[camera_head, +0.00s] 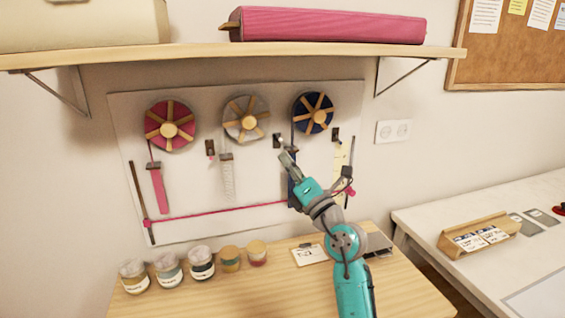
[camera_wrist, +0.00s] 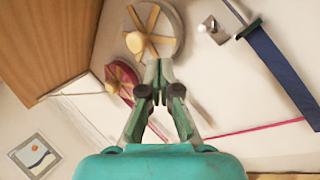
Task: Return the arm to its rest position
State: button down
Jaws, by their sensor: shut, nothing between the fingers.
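My gripper (camera_head: 287,152) is raised in front of the white wall board (camera_head: 125,115), with my arm stretched up from the lower right. Its fingers are together and hold nothing, as the wrist view (camera_wrist: 158,72) shows. In the head view the fingertips appear just below a dark hook (camera_head: 277,140), between the grey spool (camera_head: 246,119) and the blue spool (camera_head: 314,113). My arm partly hides the blue strip (camera_wrist: 280,68), which shows more fully in the wrist view. I cannot tell the exact gap between fingertips and board.
A wooden shelf (camera_head: 270,50) with a pink roll (camera_head: 330,25) juts out above. A pink spool (camera_head: 170,126) and a pink cord (camera_head: 215,210) are on the board. Several jars (camera_head: 200,264) and a small card (camera_head: 310,254) stand or lie on the wooden table (camera_head: 270,295) below. A white table (camera_head: 470,205) is at right.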

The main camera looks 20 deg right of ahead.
dwell(0.4)
jog(key=s+a+f+m+h, duration=0.1)
jog(key=s+a+f+m, duration=0.35)
jog(key=s+f, duration=0.8)
jog(key=s+a+f+m, duration=0.1)
jog(key=s+f+m, duration=0.7)
jog(key=s+f, duration=0.4)
jog(key=s+d+f+m+g+h, duration=0.1)
jog(key=s+m, duration=0.4)
jog(key=s, duration=0.6)
jog(key=s+d+f+m+g+h, duration=0.1)
jog(key=s+f+m+g+h, duration=0.2)
jog(key=s+f+m, duration=0.3)
jog(key=s+d+f+m+g+h, duration=0.1)
jog(key=s+m, duration=0.5)
jog(key=s, duration=1)
notch_tip(320, 180, down, 3)
jog(key=shift+s+d+r+g+h, duration=0.2)
jog(key=shift+s+g+h, duration=0.3)
jog(key=shift+g, duration=0.7)
jog(key=shift+w+m, duration=0.15)
jog(key=shift+m, duration=0.1)
